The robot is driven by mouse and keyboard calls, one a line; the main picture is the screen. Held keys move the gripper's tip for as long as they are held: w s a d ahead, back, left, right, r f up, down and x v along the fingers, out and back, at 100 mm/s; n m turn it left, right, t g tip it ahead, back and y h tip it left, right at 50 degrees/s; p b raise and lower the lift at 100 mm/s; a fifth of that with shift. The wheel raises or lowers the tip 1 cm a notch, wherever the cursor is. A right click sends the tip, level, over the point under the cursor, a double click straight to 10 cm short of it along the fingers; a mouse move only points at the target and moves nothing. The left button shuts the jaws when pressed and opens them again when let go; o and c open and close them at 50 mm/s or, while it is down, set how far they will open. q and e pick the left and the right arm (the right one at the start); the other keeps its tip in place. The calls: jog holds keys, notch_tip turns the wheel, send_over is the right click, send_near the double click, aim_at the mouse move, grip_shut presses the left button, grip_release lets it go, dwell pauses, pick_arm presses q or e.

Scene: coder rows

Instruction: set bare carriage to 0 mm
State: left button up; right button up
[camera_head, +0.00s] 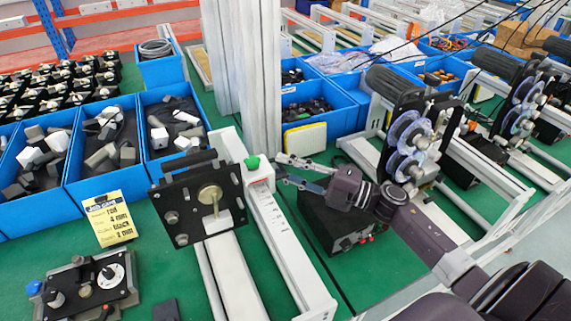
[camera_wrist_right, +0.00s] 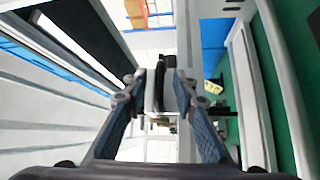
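The carriage (camera_head: 208,197) is an upright black plate with a top handle, a brass-coloured round boss and a white block. It sits on the pale rail (camera_head: 238,285) left of centre in the head view. A white scale strip (camera_head: 268,212) with dark marks runs beside the rail, with a green knob (camera_head: 252,162) at its far end. My right gripper (camera_head: 279,168) is open just right of the knob, apart from the carriage. In the right wrist view its fingertips (camera_wrist_right: 162,78) are spread, with a black and white part visible between them; contact cannot be told. My left gripper is not in view.
Blue bins (camera_head: 95,190) with grey and white parts stand at left, with a yellow job card (camera_head: 109,219) in front. A black fixture (camera_head: 86,287) lies at front left. A black box (camera_head: 340,222) sits below my right gripper. Reel machines (camera_head: 408,140) stand at right.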

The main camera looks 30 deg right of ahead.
jog(key=shift+a, duration=0.1)
jog(key=shift+c, duration=0.4)
jog(key=shift+w, duration=0.1)
grip_shut()
